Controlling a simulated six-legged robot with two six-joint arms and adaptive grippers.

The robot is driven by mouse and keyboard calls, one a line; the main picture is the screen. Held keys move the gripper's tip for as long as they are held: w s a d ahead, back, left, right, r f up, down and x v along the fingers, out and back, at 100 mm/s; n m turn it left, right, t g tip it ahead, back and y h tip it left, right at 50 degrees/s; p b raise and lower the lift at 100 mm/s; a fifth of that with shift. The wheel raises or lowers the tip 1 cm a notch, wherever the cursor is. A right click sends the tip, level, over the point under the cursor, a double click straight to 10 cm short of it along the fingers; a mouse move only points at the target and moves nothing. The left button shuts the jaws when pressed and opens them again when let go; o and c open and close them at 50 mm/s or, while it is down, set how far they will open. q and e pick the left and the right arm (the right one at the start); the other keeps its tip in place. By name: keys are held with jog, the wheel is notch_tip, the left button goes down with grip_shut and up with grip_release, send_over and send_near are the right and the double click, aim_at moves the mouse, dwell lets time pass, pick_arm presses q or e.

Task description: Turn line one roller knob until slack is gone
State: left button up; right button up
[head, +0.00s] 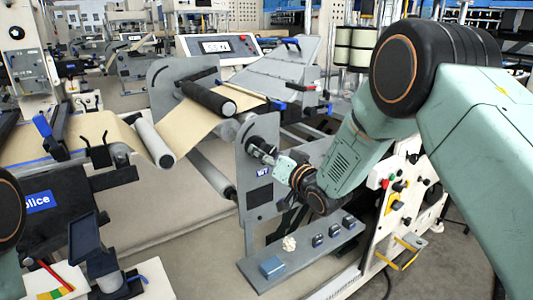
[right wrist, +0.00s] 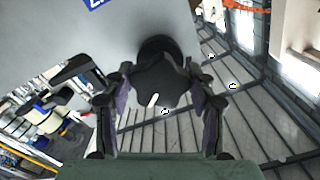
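The black lobed roller knob (right wrist: 160,82) with a white mark sits between the two fingers of my right gripper (right wrist: 160,90) in the right wrist view. The fingertips flank the knob on both sides; I cannot tell if they press on it. My left gripper is out of the picture.
A control panel with a display (head: 217,47) stands behind the rollers. A white machine panel with buttons (head: 397,200) stands to the right. A splice table (head: 75,200) is at left.

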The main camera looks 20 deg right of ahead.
jog(key=o, duration=0.4)
jog(key=shift+c, duration=0.2)
jog(key=p+v, duration=0.2)
jog(key=v, duration=0.5)
jog(key=shift+p, duration=0.35)
jog(key=b+x, duration=0.3)
jog(key=x, duration=0.4)
jog(key=shift+w+a+f, duration=0.1)
jog(key=shift+w, duration=0.05)
jog(key=shift+n, duration=0.8)
